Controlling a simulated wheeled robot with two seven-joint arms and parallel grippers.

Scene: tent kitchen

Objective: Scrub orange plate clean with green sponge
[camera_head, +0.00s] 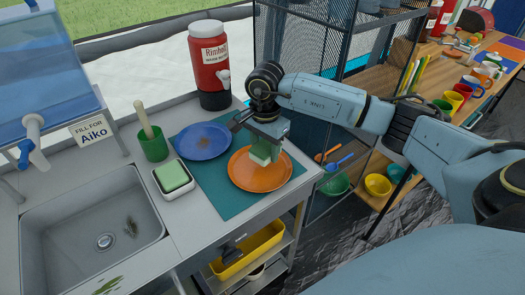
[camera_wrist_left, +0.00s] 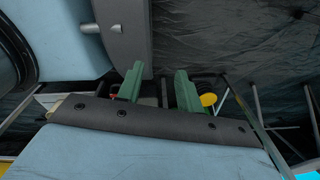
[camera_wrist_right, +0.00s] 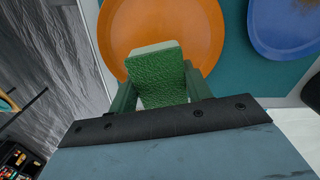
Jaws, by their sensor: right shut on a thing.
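The orange plate (camera_head: 245,178) lies on a teal mat at the right end of the counter. It also shows in the right wrist view (camera_wrist_right: 205,30). My right gripper (camera_head: 265,150) is over the plate and shut on the green sponge (camera_wrist_right: 161,80), which has a pale layer on its far side. The sponge is at the plate's surface; I cannot tell whether it touches. My left gripper (camera_wrist_left: 158,85) shows only in the left wrist view, with its green fingers apart and nothing between them.
A blue plate with brown marks (camera_head: 204,141) lies beside the orange plate on the mat (camera_head: 226,208). A green block in a white dish (camera_head: 173,176), a green cup with a brush (camera_head: 153,148), a red jug (camera_head: 210,70) and the sink (camera_head: 85,230) are to the left.

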